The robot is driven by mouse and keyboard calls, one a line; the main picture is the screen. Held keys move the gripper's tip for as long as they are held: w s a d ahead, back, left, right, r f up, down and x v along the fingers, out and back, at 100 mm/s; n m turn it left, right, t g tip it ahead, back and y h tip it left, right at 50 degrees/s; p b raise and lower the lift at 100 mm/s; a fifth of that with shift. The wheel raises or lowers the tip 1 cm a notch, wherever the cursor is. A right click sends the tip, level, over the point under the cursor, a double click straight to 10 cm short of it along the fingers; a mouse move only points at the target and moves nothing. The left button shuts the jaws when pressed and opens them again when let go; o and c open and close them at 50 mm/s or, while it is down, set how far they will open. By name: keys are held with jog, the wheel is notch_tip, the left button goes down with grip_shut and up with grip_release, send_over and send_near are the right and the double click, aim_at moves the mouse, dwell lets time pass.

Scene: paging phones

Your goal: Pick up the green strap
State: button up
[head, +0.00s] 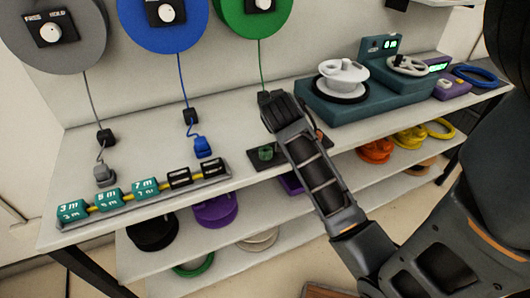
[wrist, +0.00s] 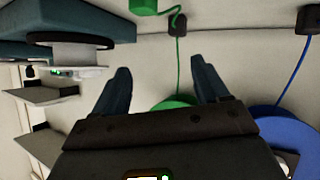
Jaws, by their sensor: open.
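The green strap (head: 261,62) hangs as a thin cord from the green reel (head: 255,14) on the wall panel and runs down behind my gripper (head: 272,98). In the wrist view, the green strap (wrist: 179,50) passes a black guide block (wrist: 178,24) and ends in a green block (wrist: 145,5), cut off by the top edge. The green reel (wrist: 176,104) shows partly between the fingers. My gripper (wrist: 163,78) is open and empty, with the cord and end block beyond its fingertips.
A grey strap end (head: 104,175) and a blue strap end (head: 202,146) lie on the bench to the left. A tray (head: 126,204) of labelled blocks sits along the front edge. A teal machine (head: 355,100) stands right of my gripper. Lower shelves hold coloured coils.

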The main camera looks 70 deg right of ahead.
jog(key=s+d+m+g+y, duration=0.2)
jog(key=d+m+g, duration=0.1)
jog(key=m, duration=0.1)
jog(key=m+y, duration=0.8)
jog(key=y, duration=0.2)
send_over(267, 149)
jog(key=shift+d+f+p, duration=0.15)
jog(key=shift+f, duration=0.4)
jog(key=shift+d+f+p, duration=0.15)
jog(key=shift+f, duration=0.4)
jog(key=shift+w+a+f+m, duration=0.1)
jog(key=shift+a+f+m, duration=0.1)
jog(key=shift+m, duration=0.1)
jog(key=f, duration=0.7)
jog(key=shift+a+f+p, duration=0.15)
jog(key=shift+a+p, duration=0.05)
jog(key=shift+p, duration=0.1)
jog(key=shift+c, duration=0.3)
jog(key=c, duration=1.1)
